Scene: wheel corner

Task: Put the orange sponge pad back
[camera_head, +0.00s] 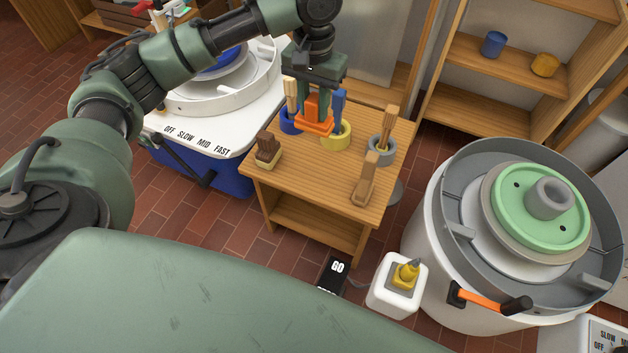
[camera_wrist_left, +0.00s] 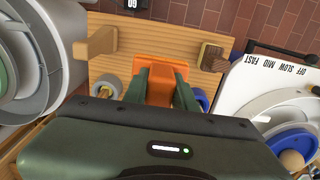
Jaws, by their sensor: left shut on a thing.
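The orange sponge pad (camera_head: 316,123) is in my left gripper (camera_head: 314,108), over the back part of the small wooden table (camera_head: 300,178). In the left wrist view the pad (camera_wrist_left: 161,67) sits between the two green fingers (camera_wrist_left: 160,98). The gripper is shut on its raised middle part. Whether the pad's underside touches the table cannot be told. A blue ring holder (camera_head: 288,122) is left of the pad and a yellow ring holder (camera_head: 336,141) is right of it. My right gripper is not in view.
A brown brush (camera_head: 268,150) and a wooden tool (camera_head: 365,180) lie on the table. A grey ring holder (camera_head: 382,150) holds wooden-handled tools. A white-topped wheel (camera_head: 215,110) stands left, another wheel with a green disc (camera_head: 511,213) right. The table's front middle is clear.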

